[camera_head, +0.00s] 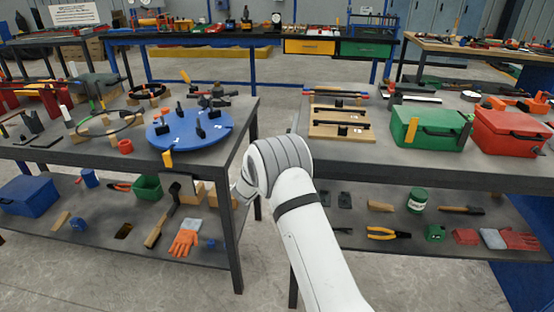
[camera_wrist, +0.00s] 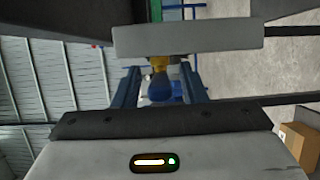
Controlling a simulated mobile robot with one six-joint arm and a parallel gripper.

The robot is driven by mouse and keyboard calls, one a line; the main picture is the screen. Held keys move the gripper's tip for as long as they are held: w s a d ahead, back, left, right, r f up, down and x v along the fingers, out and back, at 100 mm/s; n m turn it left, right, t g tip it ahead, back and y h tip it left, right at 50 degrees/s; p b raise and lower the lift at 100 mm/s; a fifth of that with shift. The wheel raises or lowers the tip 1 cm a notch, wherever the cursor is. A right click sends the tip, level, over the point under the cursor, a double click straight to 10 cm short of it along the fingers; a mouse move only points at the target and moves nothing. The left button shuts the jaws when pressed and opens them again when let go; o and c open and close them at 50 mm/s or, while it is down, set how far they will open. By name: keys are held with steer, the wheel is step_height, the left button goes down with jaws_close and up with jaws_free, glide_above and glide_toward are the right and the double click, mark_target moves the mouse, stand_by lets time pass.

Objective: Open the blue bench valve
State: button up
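No blue valve can be made out for sure. A small blue piece with a yellow part (camera_wrist: 160,82) shows between my fingers in the wrist view; I cannot tell whether it is the valve. A round blue plate (camera_head: 188,130) with black handles and yellow tabs lies on the left bench (camera_head: 70,152) in the head view. A dark pipe-like fitting (camera_head: 217,96) sits behind it. My gripper (camera_wrist: 162,92) has its two fingers apart, with gaps on both sides of the blue piece. In the head view my own arm hides the gripper, between the two benches.
The right bench (camera_head: 400,165) carries a green case (camera_head: 425,130) and a red case (camera_head: 510,132). Lower shelves hold gloves, pliers and boxes, including a blue box (camera_head: 28,196). A pale grey bar (camera_wrist: 188,39) crosses ahead of my fingers. A floor gap separates the benches.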

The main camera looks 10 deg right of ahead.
steer(key=shift+s+a, duration=0.15)
steer(key=shift+s, duration=0.05)
steer(key=p+v, duration=0.1)
steer(key=v, duration=0.6)
steer(key=shift+s+a, duration=0.1)
